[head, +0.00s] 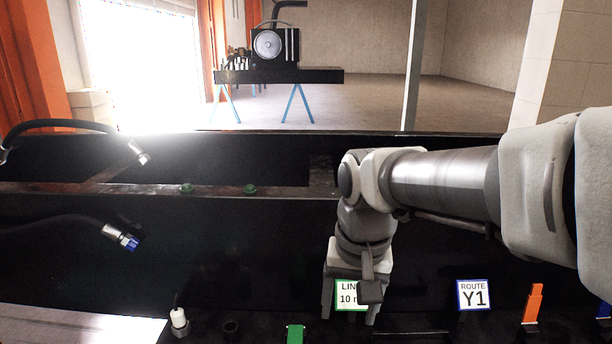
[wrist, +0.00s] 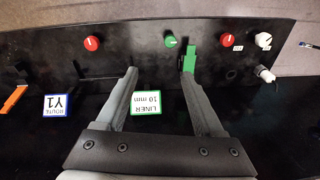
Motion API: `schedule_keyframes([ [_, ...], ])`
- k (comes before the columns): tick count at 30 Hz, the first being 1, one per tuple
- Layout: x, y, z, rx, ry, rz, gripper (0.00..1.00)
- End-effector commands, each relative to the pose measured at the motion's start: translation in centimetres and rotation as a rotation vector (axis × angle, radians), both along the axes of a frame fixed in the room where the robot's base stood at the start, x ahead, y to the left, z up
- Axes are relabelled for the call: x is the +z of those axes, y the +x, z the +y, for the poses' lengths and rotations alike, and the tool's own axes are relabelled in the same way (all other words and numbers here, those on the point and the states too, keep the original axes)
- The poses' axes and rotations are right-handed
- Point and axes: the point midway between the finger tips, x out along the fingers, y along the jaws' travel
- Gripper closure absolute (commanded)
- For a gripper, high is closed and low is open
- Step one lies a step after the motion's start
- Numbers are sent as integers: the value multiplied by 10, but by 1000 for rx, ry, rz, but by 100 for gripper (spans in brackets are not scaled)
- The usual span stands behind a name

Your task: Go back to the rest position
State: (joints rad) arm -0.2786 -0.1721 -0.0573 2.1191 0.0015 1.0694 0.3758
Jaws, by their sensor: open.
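My gripper (head: 350,312) points down over the front of the black bench at the right of centre in the head view. In the wrist view my gripper (wrist: 159,78) has its two fingers wide apart, with nothing held between them. A green-bordered "LINER 10 mm" card (wrist: 146,103) shows between the fingers and is partly covered by my gripper in the head view. A green clip (wrist: 190,58) appears at the right fingertip; whether they touch I cannot tell. The green clip also shows left of my gripper in the head view (head: 296,334).
A blue-bordered "ROUTE Y1" card (head: 474,295) and an orange clip (head: 533,303) stand right of my gripper. A blue-tipped hose (head: 75,222) and another black hose (head: 75,125) lie at left. A white plug (head: 179,318) stands front left.

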Motion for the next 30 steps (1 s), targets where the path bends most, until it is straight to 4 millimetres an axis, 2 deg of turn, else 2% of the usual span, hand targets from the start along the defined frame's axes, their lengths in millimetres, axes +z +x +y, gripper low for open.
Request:
schedule_keyframes([
  [1, 7, -10, -10, 7, 6, -41, 31],
  [6, 18, -40, -36, 54, 0, -158, 31],
  [15, 20, -84, -66, 120, -58, -330, 31],
  [21, 17, -94, -72, 138, -83, -373, 31],
  [30, 17, -95, -72, 139, -85, -375, 31],
])
